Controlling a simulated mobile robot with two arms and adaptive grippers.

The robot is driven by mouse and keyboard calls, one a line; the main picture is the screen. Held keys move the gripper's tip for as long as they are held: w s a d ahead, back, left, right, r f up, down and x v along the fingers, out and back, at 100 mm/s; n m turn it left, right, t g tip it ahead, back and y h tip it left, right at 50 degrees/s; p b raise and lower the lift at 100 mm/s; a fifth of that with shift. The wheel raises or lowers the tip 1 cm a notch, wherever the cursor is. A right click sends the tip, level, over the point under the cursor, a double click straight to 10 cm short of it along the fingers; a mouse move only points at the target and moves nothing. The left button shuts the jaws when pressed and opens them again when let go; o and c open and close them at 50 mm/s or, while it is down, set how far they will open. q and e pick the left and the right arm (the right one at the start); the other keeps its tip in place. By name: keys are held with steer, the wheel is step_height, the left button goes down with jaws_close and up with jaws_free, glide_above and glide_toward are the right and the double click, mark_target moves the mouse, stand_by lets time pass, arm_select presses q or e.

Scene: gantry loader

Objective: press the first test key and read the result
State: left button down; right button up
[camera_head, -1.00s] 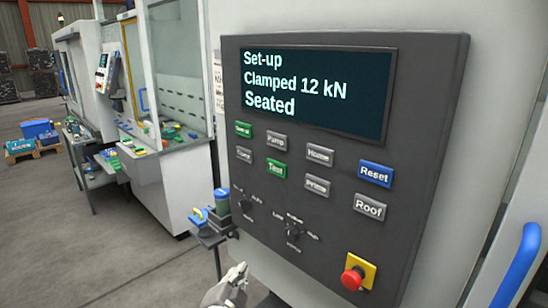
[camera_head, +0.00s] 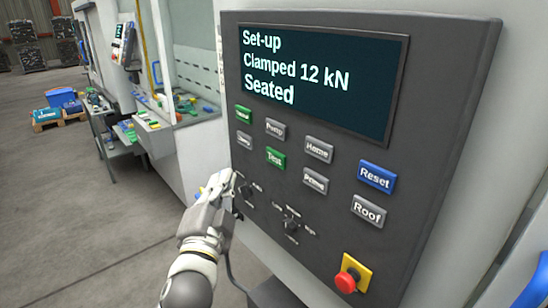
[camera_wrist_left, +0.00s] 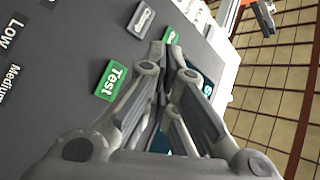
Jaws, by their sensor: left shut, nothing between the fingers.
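The dark control panel (camera_head: 335,215) fills the right half of the head view. Its screen (camera_head: 318,75) reads "Set-up", "Clamped 12 kN", "Seated". A green key labelled "Test" (camera_head: 276,157) sits in the second row of keys. It also shows in the left wrist view (camera_wrist_left: 112,80), to the left of the fingers. My left gripper (camera_head: 228,180) is shut and empty, at the panel's lower left edge, left of and below the Test key. In the left wrist view its fingertips (camera_wrist_left: 165,55) point toward another green key. I cannot tell whether they touch the panel. My right gripper is not in view.
Other keys are near: Reset (camera_head: 376,177), Roof (camera_head: 368,211), Home (camera_head: 318,149), Prime (camera_head: 315,180). Two rotary selectors sit below, one at the middle (camera_head: 292,226). A red stop button (camera_head: 347,281) is at lower right. A machine with a parts tray stands at left; open floor lies between.

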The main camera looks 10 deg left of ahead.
mark_target(275, 158)
arm_select(q)
steer(key=w+d+b, duration=0.1)
steer(key=w+d, duration=0.4)
steer(key=w, duration=0.2)
steer(key=shift+d, duration=0.3)
stand_by(1.3)
steer(key=shift+w, duration=0.1)
steer(key=shift+w+d, duration=0.25)
steer(key=shift+w, duration=0.05)
